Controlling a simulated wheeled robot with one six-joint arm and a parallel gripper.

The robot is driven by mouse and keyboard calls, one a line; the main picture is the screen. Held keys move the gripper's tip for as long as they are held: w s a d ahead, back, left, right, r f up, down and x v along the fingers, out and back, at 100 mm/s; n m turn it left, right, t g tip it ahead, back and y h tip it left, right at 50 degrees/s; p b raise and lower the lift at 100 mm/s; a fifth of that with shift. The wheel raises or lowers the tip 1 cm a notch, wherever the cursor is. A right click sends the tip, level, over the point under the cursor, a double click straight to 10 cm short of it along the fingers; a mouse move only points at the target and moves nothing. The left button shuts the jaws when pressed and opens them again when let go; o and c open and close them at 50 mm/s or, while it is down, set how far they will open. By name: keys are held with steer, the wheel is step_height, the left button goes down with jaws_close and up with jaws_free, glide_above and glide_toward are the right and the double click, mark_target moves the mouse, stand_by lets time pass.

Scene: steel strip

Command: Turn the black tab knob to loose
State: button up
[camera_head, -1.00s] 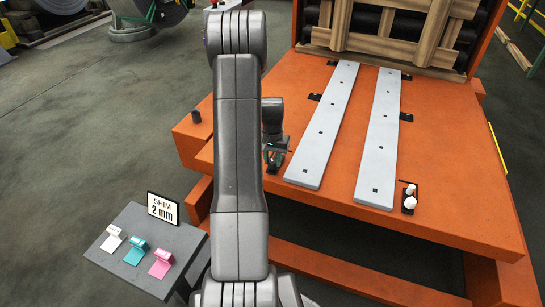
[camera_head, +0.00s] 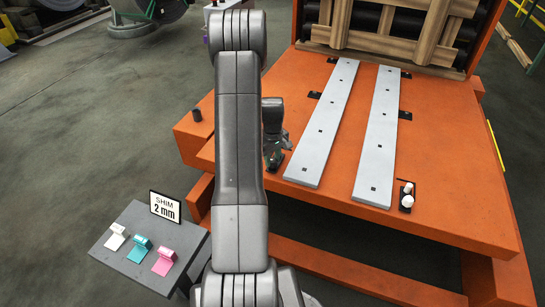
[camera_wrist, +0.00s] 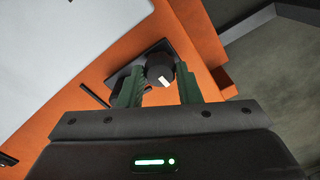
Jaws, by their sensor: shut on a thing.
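The black tab knob (camera_wrist: 158,66) is round with a pale mark on its face. It sits on a dark plate on the orange table, beside a pale steel strip. In the wrist view the two green fingers of my gripper (camera_wrist: 160,88) stand on either side of it, shut on it. In the head view my gripper (camera_head: 274,157) is low at the near left corner of the left strip (camera_head: 325,128); the knob is mostly hidden there by the gripper and arm.
A small black post (camera_head: 196,115) stands on the orange table's (camera_head: 450,180) left part.

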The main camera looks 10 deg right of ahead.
mark_target(272, 160)
steer(key=n, duration=0.4)
steer(key=shift+n, duration=0.3)
steer(key=n, duration=0.4)
steer(key=shift+n+p, duration=0.3)
steer(key=shift+p, duration=0.05)
steer(key=n, duration=0.4)
steer(key=shift+n, duration=2)
steer(key=o, duration=1)
steer(key=shift+c, duration=0.2)
step_height(272, 160, up, 14)
steer(key=p, duration=0.3)
